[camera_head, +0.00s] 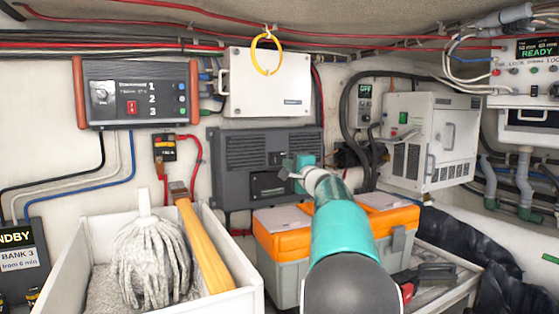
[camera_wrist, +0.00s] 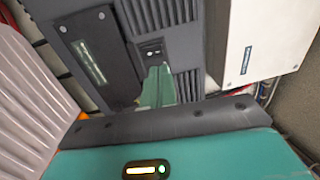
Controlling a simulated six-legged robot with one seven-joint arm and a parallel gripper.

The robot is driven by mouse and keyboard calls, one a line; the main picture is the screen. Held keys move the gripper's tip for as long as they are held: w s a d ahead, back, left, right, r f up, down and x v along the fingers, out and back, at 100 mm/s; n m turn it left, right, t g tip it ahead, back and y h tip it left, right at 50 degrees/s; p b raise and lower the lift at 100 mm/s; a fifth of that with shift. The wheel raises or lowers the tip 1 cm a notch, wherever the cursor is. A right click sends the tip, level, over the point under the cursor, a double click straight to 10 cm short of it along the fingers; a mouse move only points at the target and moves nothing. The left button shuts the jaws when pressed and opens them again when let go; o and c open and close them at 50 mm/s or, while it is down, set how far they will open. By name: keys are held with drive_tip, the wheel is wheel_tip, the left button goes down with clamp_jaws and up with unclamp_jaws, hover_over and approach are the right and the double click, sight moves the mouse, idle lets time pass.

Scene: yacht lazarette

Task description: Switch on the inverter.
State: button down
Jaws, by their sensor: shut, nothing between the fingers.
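A dark grey unit with louvres (camera_head: 245,150), which looks like the inverter, is on the back wall in the middle of the head view. It fills the upper part of the wrist view (camera_wrist: 185,50). A small black rocker switch (camera_wrist: 151,50) is on its front, between louvres and a dark cover plate (camera_wrist: 92,52). I cannot read its position. My gripper (camera_head: 290,168) is shut and empty in front of the unit's right half. In the wrist view its green fingers (camera_wrist: 156,86) point at the area just below the switch. I cannot tell whether they touch the unit.
An orange-lidded toolbox (camera_head: 283,222) stands below my gripper. A white bin (camera_head: 190,302) with a mop (camera_head: 150,255) is at the left. A white box (camera_head: 268,85) hangs above the unit. A small panel reading OFF (camera_head: 366,90) and a white cabinet (camera_head: 430,135) are at the right.

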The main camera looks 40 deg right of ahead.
sight(275, 156)
drive_tip(key=x, duration=0.6)
drive_tip(key=shift+w+d+r, duration=0.1)
drive_tip(key=shift+w, duration=0.1)
drive_tip(key=shift+w+r, duration=0.1)
drive_tip(key=shift+w, duration=0.1)
drive_tip(key=shift+s, duration=0.15)
idle(0.4)
